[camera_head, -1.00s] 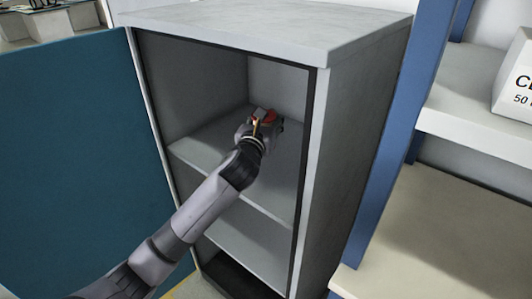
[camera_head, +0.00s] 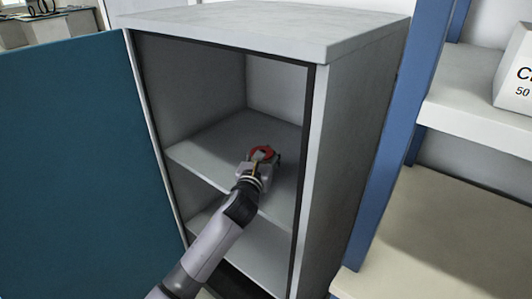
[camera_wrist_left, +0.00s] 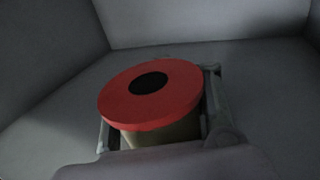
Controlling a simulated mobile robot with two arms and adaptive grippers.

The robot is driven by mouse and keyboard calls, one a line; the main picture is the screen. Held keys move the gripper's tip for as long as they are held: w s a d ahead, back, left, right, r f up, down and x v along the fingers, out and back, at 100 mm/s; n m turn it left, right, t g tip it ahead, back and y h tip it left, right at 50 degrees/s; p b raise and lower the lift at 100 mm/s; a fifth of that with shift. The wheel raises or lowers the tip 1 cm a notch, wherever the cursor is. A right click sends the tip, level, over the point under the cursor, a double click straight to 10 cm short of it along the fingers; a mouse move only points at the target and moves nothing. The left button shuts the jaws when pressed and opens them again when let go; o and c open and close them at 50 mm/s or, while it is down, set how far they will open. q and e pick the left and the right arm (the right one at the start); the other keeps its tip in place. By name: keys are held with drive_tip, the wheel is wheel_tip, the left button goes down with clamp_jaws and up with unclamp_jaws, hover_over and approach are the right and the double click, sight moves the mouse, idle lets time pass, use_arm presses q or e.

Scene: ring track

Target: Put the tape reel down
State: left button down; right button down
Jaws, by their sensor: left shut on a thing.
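The tape reel (camera_head: 264,153) has a red round flange with a dark centre hole and a tan body under it. In the left wrist view the tape reel (camera_wrist_left: 150,95) sits upright between the fingers of my left gripper (camera_wrist_left: 165,132), which is shut on it. In the head view my left gripper (camera_head: 262,163) is inside the open grey cabinet (camera_head: 345,150), over the front part of its middle shelf (camera_head: 215,145). I cannot tell whether the reel touches the shelf. My right gripper is not in view.
The teal cabinet door (camera_head: 75,150) stands open on the left. The cabinet's side walls bound the shelf, and the shelf is otherwise bare. A blue rack post (camera_head: 400,130) and shelves with a white box (camera_head: 515,75) are on the right.

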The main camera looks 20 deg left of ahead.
use_arm(q)
drive_tip(key=shift+f, duration=0.1)
drive_tip(key=c, duration=0.8)
unclamp_jaws()
drive_tip(key=shift+r, duration=0.2)
drive_tip(key=s, duration=1.2)
drive_tip(key=shift+d, duration=0.35)
